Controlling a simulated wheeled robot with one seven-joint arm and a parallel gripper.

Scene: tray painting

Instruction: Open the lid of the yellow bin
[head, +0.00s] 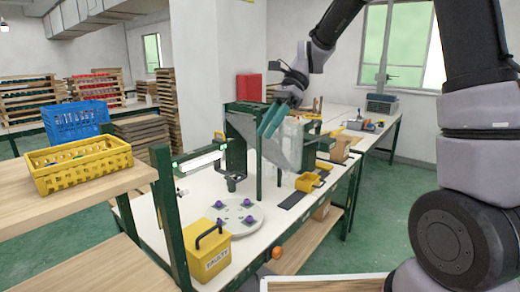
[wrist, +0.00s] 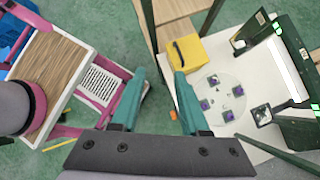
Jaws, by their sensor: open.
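The yellow bin (head: 208,262) stands at the near left end of the white worktable, with a label on its front. A black handle (head: 207,236) arches over its top, and its lid appears shut. In the wrist view the bin (wrist: 191,58) shows beyond my fingertips, slightly right of the middle, with the handle (wrist: 178,52) on top. My gripper (head: 271,121) is raised above the table, to the right of the bin and farther back, well apart from it. In the wrist view its two teal fingers (wrist: 161,70) are spread with nothing between them.
A white disc (head: 238,216) with several purple pieces lies right beside the bin. A green frame (head: 165,215) with a lit lamp (head: 200,160) rises nearby. A yellow crate (head: 80,165) sits on the wooden shelf at left. Small yellow trays (head: 310,182) lie farther right.

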